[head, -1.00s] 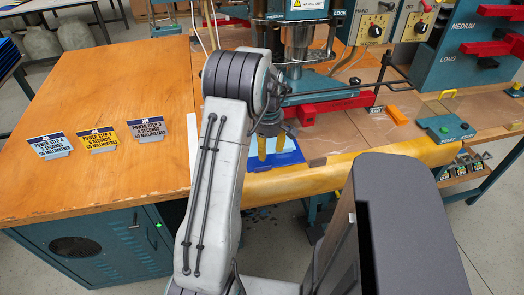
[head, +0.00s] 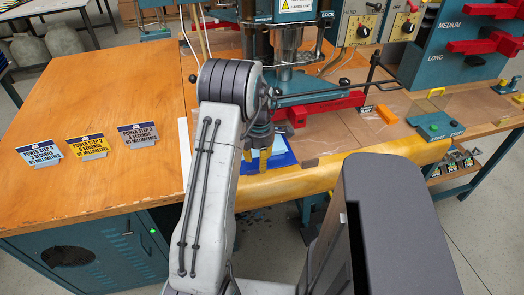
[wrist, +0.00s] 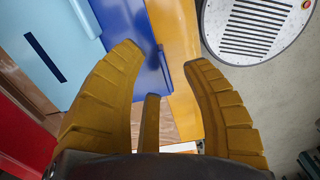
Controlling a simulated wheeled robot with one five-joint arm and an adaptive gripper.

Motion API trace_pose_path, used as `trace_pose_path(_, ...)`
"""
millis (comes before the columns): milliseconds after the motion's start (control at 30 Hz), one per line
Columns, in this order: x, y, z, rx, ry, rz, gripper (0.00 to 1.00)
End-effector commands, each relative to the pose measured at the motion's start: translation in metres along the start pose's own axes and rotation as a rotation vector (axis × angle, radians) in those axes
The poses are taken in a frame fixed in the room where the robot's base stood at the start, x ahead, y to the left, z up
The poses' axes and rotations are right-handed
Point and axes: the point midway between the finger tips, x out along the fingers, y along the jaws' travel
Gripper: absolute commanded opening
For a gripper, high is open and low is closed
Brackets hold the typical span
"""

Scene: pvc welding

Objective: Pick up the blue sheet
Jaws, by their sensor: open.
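A flat dark blue sheet (head: 283,147) with a light blue piece (head: 284,159) on it lies near the front edge of the bench in the head view. In the wrist view the dark blue piece (wrist: 137,42) lies beyond my fingers, beside a light blue surface (wrist: 48,45) with a dark slot. I cannot tell which one the task's sheet is. Contact is unclear.
The teal press (head: 290,50) with red parts stands just behind. Three signs, white (head: 40,154), yellow (head: 87,147) and grey (head: 138,135), stand on the wooden bench (head: 90,90) at left. A teal button box (head: 438,126) is at right. The bench's yellow front edge (head: 330,175) is close.

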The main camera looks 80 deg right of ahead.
Motion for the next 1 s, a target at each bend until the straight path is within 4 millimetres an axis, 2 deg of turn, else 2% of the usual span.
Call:
trace_pose_path(100, 0.016, -0.001, 0.001, 0.001, 0.002, -0.004, 0.44)
trace_pose_path(300, 0.034, 0.0, 0.001, 0.001, 0.001, -0.002, 0.44)
trace_pose_path(633, 0.038, 0.0, 0.001, 0.001, 0.001, -0.001, 0.44)
trace_pose_path(667, 0.038, 0.0, 0.001, 0.001, 0.0, -0.001, 0.46)
trace_pose_path(1000, 0.038, 0.0, 0.001, 0.001, 0.0, -0.001, 0.15)
